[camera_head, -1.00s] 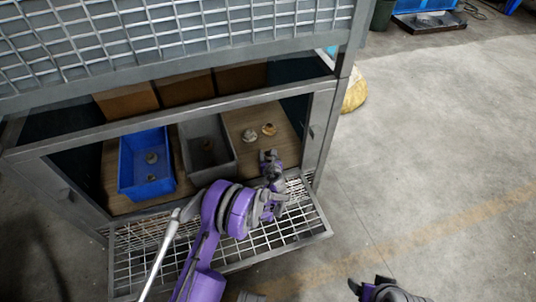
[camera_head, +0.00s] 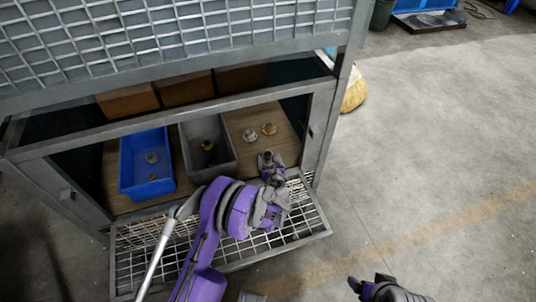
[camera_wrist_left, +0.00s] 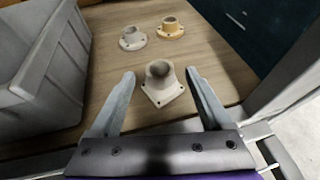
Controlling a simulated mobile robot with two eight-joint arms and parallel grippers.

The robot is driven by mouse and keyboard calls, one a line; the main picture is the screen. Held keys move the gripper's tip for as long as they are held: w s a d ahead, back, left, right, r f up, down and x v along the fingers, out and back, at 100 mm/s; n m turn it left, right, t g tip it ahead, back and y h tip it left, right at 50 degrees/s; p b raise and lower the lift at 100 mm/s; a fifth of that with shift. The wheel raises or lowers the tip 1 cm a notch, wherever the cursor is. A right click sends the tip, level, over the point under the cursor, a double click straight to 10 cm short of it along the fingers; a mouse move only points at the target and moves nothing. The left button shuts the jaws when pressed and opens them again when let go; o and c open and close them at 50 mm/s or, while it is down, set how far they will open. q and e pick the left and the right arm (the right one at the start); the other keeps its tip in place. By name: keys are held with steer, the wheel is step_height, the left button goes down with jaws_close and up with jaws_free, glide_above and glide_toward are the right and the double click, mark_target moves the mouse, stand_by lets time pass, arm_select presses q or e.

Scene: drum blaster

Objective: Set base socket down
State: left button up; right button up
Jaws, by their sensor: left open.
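The base socket (camera_wrist_left: 161,82), a pale beige piece with a square flange and a round collar, sits upright on the wooden shelf board in the left wrist view. My left gripper (camera_wrist_left: 160,88) is open, with one finger on each side of the socket and visible gaps to both. In the head view my left gripper (camera_head: 272,168) is at the board's front edge, partly covering the socket. My right gripper (camera_head: 370,284) shows at the bottom of the head view, over the floor; its jaw state is unclear.
A grey round-flanged piece (camera_wrist_left: 133,38) and a yellowish one (camera_wrist_left: 170,28) stand behind the socket. A grey bin (camera_head: 229,155) is to the left, then a blue bin (camera_head: 128,165); both hold small parts. A wire-mesh flap (camera_head: 300,232) lies in front.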

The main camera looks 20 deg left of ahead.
arm_select(q)
steer(key=v, duration=0.7)
steer(key=shift+r, duration=0.1)
steer(key=s+a+r+n+g, duration=0.2)
steer(key=s+a+r+n, duration=0.1)
steer(key=s+r+n, duration=0.35)
steer(key=s+a+r+n+g, duration=0.2)
steer(key=s+a+r+n, duration=0.1)
steer(key=s+r+n, duration=0.4)
steer(key=s+d+r+n+g+h, duration=0.1)
steer(key=s+n+g+h, duration=0.1)
steer(key=s+n, duration=0.7)
steer(key=s+d+r+n+g+h, duration=0.2)
steer(key=s+n, duration=0.7)
steer(key=s, duration=0.5)
steer(key=shift+s+d+r+h, duration=0.2)
steer(key=shift+s+d+h, duration=0.05)
steer(key=shift+h, duration=0.45)
